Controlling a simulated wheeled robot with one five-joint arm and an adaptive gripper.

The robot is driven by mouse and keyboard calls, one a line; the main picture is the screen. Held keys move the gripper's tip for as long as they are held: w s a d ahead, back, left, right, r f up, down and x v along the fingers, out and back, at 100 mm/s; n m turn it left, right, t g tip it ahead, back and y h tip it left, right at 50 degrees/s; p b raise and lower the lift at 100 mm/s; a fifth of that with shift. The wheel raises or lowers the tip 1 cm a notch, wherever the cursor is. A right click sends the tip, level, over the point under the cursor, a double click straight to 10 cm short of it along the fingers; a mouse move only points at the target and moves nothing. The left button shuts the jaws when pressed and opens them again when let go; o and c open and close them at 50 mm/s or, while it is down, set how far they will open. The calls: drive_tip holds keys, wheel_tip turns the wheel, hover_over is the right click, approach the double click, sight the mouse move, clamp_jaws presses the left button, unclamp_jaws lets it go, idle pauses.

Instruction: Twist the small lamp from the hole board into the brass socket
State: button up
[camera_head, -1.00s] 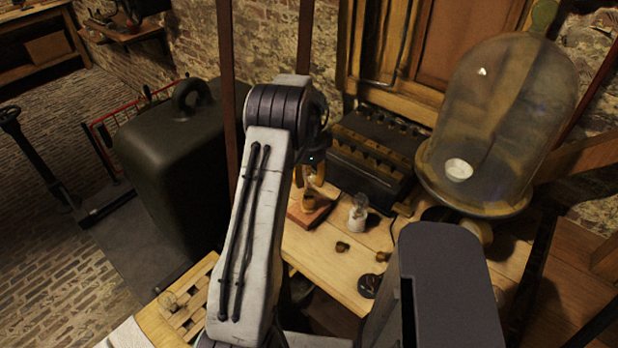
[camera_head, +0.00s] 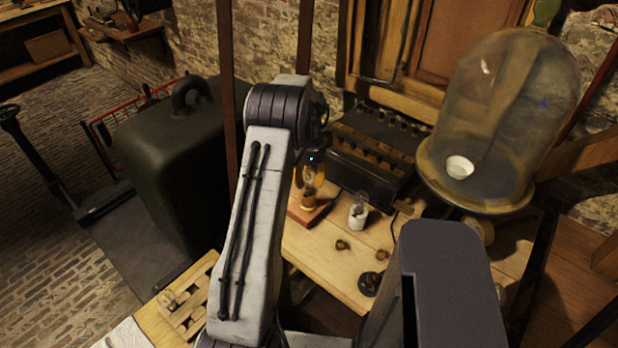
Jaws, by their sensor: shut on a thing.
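My gripper (camera_head: 312,176) points down at the back of the wooden table, partly hidden behind my own arm. It is shut on the small lamp (camera_head: 309,178), whose glass shows between the fingers. The brass socket (camera_head: 309,201) stands on a small wooden base directly under the lamp. The lamp's lower end is at the socket's top; I cannot tell how deep it sits. The hole board (camera_head: 190,301) is a pale slatted wooden piece at the lower left, with a small item near its left side.
A white-based glass piece (camera_head: 358,212) stands just right of the socket. Small brass pieces (camera_head: 342,244) lie on the table. A dark box with a row of knobs (camera_head: 375,150) stands behind. A large glass bell jar (camera_head: 500,110) is at the right, a dark green case (camera_head: 180,150) at the left.

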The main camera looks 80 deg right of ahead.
drive_tip(key=shift+f+b, duration=0.6)
drive_tip(key=shift+f, duration=0.15)
idle(0.6)
idle(0.3)
drive_tip(key=m, duration=0.4)
drive_tip(key=shift+m, duration=1.2)
drive_tip(key=shift+m, duration=0.7)
drive_tip(key=m, duration=0.5)
drive_tip(key=shift+b, duration=0.35)
drive_tip(key=m, duration=0.6)
